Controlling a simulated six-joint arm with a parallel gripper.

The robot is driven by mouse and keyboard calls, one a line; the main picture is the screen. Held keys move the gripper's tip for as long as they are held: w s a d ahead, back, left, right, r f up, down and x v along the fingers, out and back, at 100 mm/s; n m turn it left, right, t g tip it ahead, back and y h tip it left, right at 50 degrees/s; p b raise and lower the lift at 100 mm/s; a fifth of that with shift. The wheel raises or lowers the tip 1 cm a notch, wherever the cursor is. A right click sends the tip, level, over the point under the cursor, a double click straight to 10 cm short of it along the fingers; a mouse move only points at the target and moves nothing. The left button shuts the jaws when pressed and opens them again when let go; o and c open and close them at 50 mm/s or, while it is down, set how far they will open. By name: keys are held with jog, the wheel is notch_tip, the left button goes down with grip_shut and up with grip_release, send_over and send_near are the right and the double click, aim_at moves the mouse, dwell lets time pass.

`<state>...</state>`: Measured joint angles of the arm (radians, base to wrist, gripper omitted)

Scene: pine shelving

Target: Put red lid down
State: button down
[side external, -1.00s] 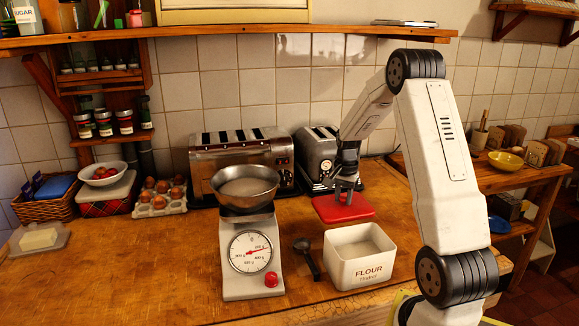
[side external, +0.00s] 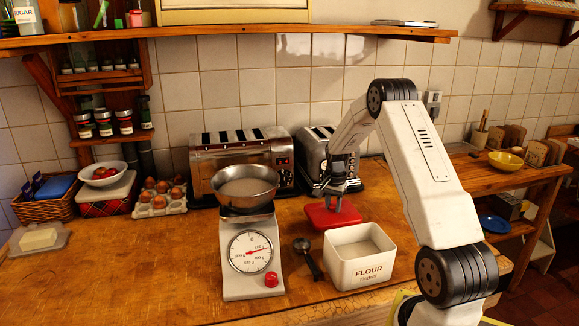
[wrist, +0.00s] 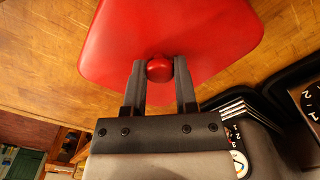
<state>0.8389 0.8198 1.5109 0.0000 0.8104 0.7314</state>
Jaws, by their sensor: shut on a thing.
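The red lid (side external: 325,217) is a flat red square with a round red knob. In the side external view it is just behind the flour box, low over the wooden counter; I cannot tell whether it touches the wood. My gripper (side external: 334,205) points down onto the lid from above. In the wrist view the gripper (wrist: 160,72) is shut on the knob of the red lid (wrist: 165,30), one finger on each side. The white flour box (side external: 360,255) stands open in front of the lid, with flour inside.
A black scoop (side external: 308,260) lies left of the flour box. The kitchen scale (side external: 250,255) with a metal bowl (side external: 245,187) stands further left. A small toaster (side external: 318,160) and a long toaster (side external: 240,165) stand behind. The counter at front left is clear.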

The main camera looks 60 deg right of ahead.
aim_at(332, 211)
jog(key=shift+w+d+f, duration=0.1)
jog(key=shift+w+f, duration=0.05)
jog(key=shift+f, duration=1.6)
jog(key=shift+f, duration=0.1)
jog(key=shift+c, duration=2)
grip_release()
notch_tip(332, 211, up, 12)
jog(key=shift+r, duration=0.15)
